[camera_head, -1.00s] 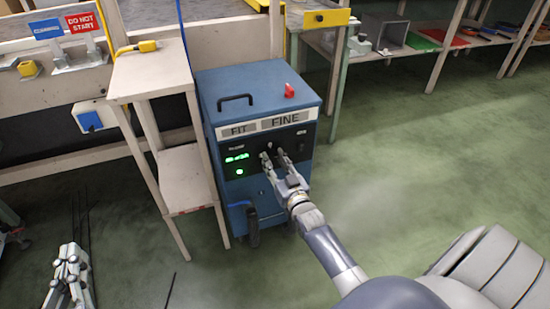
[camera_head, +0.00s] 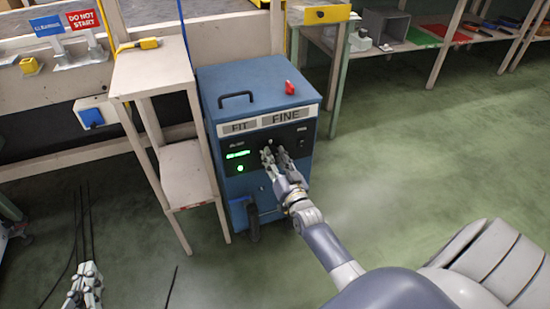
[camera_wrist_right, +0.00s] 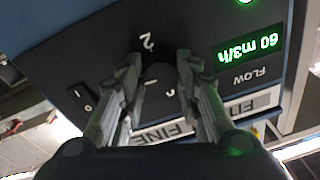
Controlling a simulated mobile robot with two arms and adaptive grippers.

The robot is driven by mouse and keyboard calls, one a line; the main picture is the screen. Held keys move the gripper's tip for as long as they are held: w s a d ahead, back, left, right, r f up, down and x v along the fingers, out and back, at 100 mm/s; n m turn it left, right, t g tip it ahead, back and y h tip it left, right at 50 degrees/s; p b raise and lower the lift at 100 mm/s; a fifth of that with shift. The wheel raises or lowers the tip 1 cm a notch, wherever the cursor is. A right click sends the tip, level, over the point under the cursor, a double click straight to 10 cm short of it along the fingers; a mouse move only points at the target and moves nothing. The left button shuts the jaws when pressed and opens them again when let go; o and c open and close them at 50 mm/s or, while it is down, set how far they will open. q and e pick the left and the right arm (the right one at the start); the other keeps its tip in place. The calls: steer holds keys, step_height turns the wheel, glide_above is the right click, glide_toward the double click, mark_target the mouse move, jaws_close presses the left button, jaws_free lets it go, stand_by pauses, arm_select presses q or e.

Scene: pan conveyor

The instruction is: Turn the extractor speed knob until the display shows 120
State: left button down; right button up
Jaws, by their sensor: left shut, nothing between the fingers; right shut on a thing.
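The blue extractor (camera_head: 258,85) stands on the floor with a dark control panel on its front. Its green display (camera_head: 237,155) is too small to read in the head view. In the right wrist view the display (camera_wrist_right: 249,47) appears upside down and reads 60 m3/h, beside the word FLOW. My right gripper (camera_head: 268,155) is at the panel, shut on the dark speed knob (camera_wrist_right: 160,73), which is mostly hidden between the fingers of the gripper (camera_wrist_right: 158,62). A white 2 shows just past the knob. My left gripper (camera_head: 85,285) is shut and empty, low at the left.
A rocker switch (camera_wrist_right: 82,97) is beside the knob. A red object (camera_head: 290,88) sits on the extractor's top near a black handle (camera_head: 236,97). A narrow wooden stand (camera_head: 150,75) is close on the left. Open green floor (camera_head: 420,150) lies to the right.

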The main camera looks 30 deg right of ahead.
steer(key=o, duration=1)
steer(key=shift+o, duration=0.2)
steer(key=v, duration=1.2)
